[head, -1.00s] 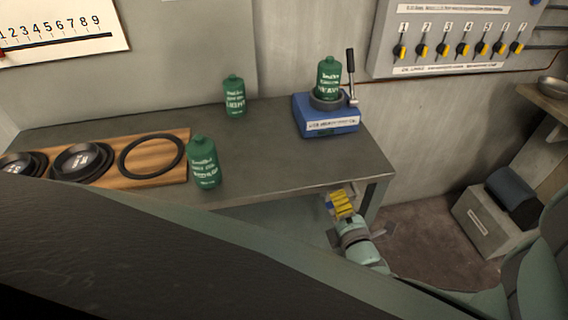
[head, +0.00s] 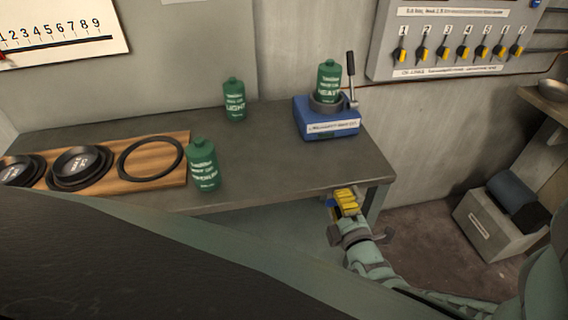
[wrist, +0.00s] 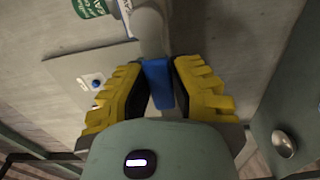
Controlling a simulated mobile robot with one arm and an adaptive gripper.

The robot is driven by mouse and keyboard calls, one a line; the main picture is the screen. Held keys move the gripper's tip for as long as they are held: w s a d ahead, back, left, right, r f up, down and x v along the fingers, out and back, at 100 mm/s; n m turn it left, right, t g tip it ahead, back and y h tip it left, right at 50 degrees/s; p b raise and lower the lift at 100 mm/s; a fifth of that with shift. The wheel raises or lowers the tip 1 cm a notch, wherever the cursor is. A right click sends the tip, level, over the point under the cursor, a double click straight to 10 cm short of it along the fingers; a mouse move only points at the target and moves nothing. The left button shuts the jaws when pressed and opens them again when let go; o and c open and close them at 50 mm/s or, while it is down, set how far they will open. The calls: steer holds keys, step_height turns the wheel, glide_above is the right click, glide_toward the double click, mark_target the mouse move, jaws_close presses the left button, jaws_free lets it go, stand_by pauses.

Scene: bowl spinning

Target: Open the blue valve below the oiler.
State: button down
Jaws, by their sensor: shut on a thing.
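My gripper (head: 346,200) has yellow ribbed fingers and is at the front right corner of the grey table, just below its edge. In the wrist view my gripper (wrist: 160,88) is shut on a blue valve handle (wrist: 158,82), which stands between the two fingers. A pale round pipe or fitting (wrist: 150,32) rises just beyond the handle. The oiler seems to be the blue-based unit (head: 326,122) at the table's back right, with a green bottle (head: 328,80) in it and a grey lever (head: 350,65) beside it. The valve's body is mostly hidden.
Two more green bottles (head: 234,99) (head: 203,165) stand on the table (head: 265,150). A wooden board (head: 125,180) holds dark bowls and a ring. A panel of yellow switches (head: 462,50) is on the wall. A grey box (head: 490,222) stands on the floor at right.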

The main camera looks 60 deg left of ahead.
steer(key=c, duration=0.8)
jaws_free()
steer(key=v, duration=1.2)
